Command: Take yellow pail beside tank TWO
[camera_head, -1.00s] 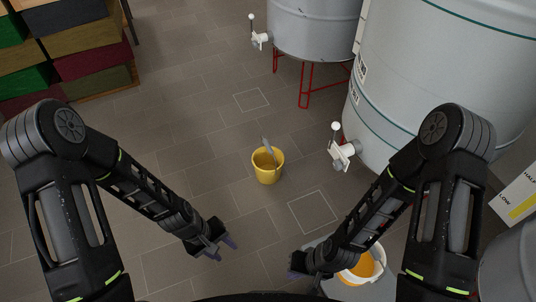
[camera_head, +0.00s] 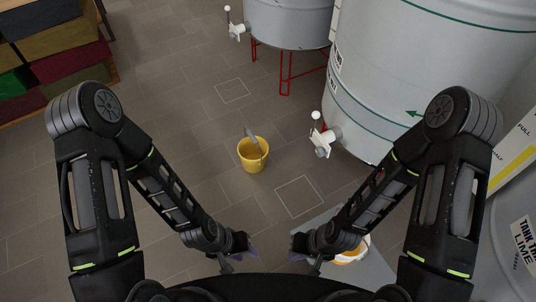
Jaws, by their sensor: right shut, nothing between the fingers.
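The yellow pail (camera_head: 249,159) stands upright on the tiled floor, with a grey handle-like piece sticking up from its mouth. It is in front of and left of the large pale tank (camera_head: 390,85), whose label is too small to read. My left gripper (camera_head: 243,258) is low in the middle, nearer to me than the pail and apart from it; its fingers look spread and empty. My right gripper (camera_head: 297,254) is shut and empty, to the right of the left one and also clear of the pail.
A white bucket with orange contents (camera_head: 350,255) stands on a grey slab (camera_head: 375,275), partly behind my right arm. A smaller tank on red legs (camera_head: 287,22) and coloured crates (camera_head: 60,45) stand further back. Floor around the pail is clear.

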